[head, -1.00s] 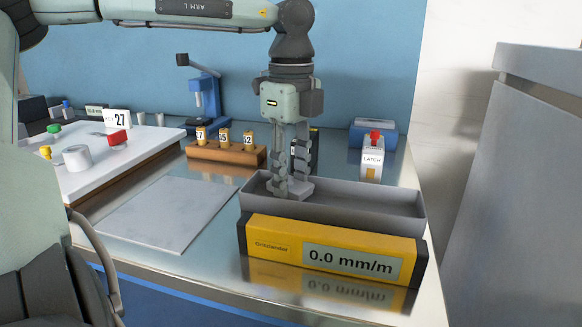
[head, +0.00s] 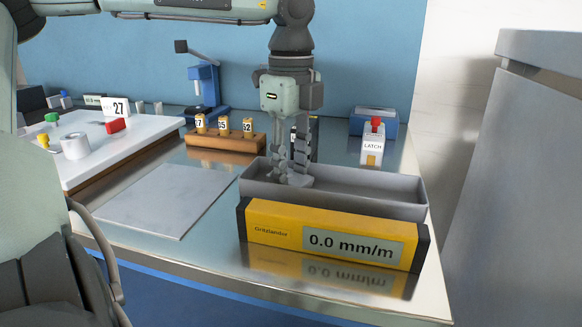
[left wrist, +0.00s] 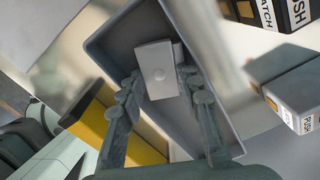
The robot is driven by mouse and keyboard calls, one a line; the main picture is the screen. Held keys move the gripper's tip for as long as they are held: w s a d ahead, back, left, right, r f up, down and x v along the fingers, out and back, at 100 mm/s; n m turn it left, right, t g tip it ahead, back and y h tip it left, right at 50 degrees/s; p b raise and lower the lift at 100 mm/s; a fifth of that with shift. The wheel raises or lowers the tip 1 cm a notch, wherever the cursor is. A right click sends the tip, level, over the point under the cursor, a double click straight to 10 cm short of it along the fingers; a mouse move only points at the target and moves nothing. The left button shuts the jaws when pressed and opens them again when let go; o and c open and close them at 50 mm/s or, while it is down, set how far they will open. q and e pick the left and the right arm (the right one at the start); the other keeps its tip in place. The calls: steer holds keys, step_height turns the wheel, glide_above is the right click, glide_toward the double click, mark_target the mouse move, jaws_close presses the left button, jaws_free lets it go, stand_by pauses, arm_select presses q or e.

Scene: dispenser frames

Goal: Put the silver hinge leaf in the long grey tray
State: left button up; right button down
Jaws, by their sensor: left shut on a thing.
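The long grey tray (head: 370,195) stands on the bench behind a yellow level, and it also shows in the left wrist view (left wrist: 108,40). My left gripper (head: 291,178) points straight down with its fingertips inside the left part of the tray. In the left wrist view, the gripper (left wrist: 160,90) is shut on the silver hinge leaf (left wrist: 155,57), a flat pale plate with a round mark. The leaf is inside the tray's outline; whether it touches the floor is unclear. In the head view the leaf is small and partly hidden by the fingers and tray wall. My right gripper is not in view.
The yellow level (head: 275,236), reading 0.0 mm/m, stands along the tray's front. A latch box (head: 373,146) is behind the tray. A wooden block (head: 220,143) with numbered tags stands left behind it. A grey plate (head: 165,200) lies on the left, clear on top.

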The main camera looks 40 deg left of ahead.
arm_select(q)
steer(key=shift+f, duration=0.3)
steer(key=o, duration=1.3)
